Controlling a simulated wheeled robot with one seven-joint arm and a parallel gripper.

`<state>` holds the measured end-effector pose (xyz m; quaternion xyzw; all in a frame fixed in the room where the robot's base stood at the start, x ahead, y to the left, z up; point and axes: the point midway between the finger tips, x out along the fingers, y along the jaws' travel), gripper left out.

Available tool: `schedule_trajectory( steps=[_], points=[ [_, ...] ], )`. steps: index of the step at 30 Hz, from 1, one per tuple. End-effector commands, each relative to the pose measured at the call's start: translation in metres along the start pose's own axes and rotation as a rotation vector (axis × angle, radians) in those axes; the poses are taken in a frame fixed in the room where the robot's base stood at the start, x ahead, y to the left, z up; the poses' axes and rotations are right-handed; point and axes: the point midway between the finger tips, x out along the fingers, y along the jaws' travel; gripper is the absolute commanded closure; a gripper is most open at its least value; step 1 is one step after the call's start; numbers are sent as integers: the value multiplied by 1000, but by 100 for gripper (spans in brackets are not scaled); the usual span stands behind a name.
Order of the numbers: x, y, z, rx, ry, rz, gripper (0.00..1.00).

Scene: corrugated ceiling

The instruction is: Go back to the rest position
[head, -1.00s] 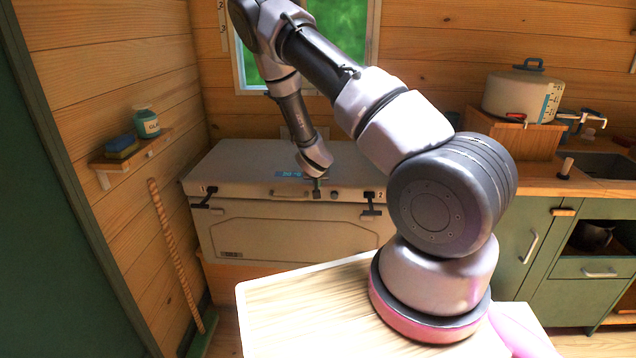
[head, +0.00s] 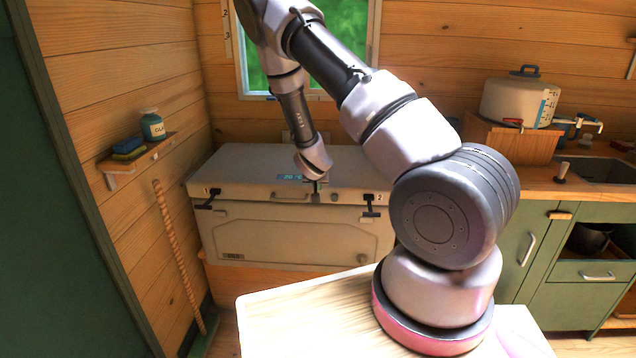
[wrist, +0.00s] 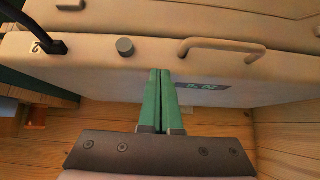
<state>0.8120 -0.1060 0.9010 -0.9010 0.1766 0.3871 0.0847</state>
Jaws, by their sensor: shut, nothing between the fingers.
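My gripper (head: 316,194) hangs in front of the lid of a beige cooler chest in the head view, with my arm bent down from above. In the wrist view my gripper (wrist: 160,74) shows two green fingers pressed together with nothing between them. The cooler (head: 290,235) has its lid (head: 240,165) down. In the wrist view the cooler (wrist: 90,60) fills the upper part, with a round knob (wrist: 125,47) and a lid handle (wrist: 222,46) near the fingertips. Whether the fingers touch the cooler I cannot tell.
A wooden table top (head: 290,310) lies beside my arm's base. A wall shelf (head: 140,152) with a jar (head: 152,126) and sponge (head: 128,147) is at left. A striped pole (head: 180,255) leans there. A counter with a pot (head: 518,100) is at right.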

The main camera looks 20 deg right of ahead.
Motion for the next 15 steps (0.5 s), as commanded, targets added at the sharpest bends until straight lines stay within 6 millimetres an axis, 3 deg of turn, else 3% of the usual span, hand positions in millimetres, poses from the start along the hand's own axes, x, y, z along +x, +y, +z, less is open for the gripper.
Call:
schedule_trajectory(
  steps=[7, 15],
  points=[
    [-16, 0, 37, -1, -1, -1, 100],
    [-22, 0, 44, 5, 1, -2, 100]
  ],
)
